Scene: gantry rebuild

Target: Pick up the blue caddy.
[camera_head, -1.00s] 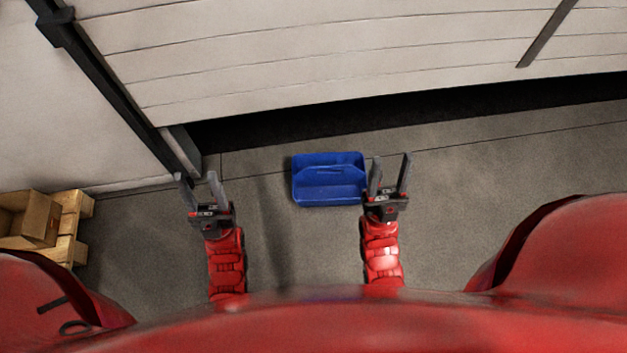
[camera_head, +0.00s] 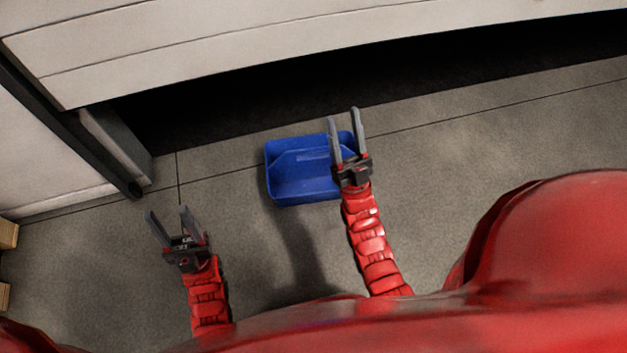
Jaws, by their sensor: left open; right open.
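The blue caddy (camera_head: 302,183) is an open tray with a raised divider or handle across its middle. It sits on the grey floor near the centre of the head view. My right gripper (camera_head: 343,117) is open, and its fingers overlap the caddy's right end in the picture, hiding part of that end. I cannot tell whether they touch it. My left gripper (camera_head: 167,216) is open and empty, to the left of the caddy and lower in the picture, apart from it.
A partly raised pale panelled door (camera_head: 250,45) spans the top, with a dark gap (camera_head: 400,95) below it. A dark post (camera_head: 80,135) stands at the left. Wooden pieces (camera_head: 7,235) show at the left edge. The floor (camera_head: 480,150) right of the caddy is clear.

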